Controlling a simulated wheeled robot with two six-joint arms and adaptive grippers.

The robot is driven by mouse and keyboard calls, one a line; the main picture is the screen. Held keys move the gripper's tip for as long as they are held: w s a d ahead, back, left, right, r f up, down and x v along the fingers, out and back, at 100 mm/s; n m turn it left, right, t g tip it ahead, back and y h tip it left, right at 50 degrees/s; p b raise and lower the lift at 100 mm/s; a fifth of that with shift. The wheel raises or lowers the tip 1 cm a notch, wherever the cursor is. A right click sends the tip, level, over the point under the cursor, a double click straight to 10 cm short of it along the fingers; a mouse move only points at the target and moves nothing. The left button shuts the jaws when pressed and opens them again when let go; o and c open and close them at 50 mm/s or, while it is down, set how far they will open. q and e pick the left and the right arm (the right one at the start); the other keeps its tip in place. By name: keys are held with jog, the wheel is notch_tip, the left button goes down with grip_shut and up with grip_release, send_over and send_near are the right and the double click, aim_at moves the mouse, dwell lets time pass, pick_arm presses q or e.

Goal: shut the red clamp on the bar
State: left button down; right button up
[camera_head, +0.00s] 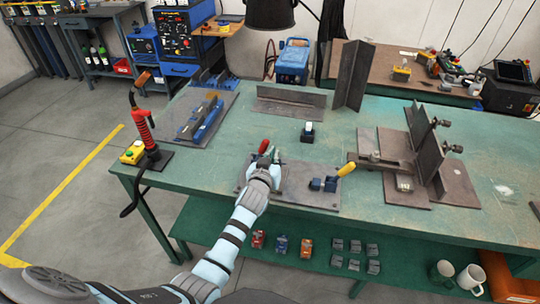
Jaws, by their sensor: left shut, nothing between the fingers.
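The red clamp shows as a red handle (263,146) just past the tip of my left gripper (268,160). The handle leans up, and the gripper hides most of the clamp's body. My left gripper is shut and empty, close beside the handle; I cannot tell whether they touch. A flat grey steel plate (302,197) lies under the gripper on the green table (365,219). I cannot make out a separate bar at the red clamp, nor how its jaw sits. My right gripper is out of view.
A welded steel bracket (428,150) is farther right. A red torch (144,128) stands at the table's left corner. A small dark block with a white top (308,128) stands behind the plate.

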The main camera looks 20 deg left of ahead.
pick_arm(q)
jog(key=shift+d+f+b, duration=0.2)
jog(key=shift+f+b, duration=0.1)
dwell(0.5)
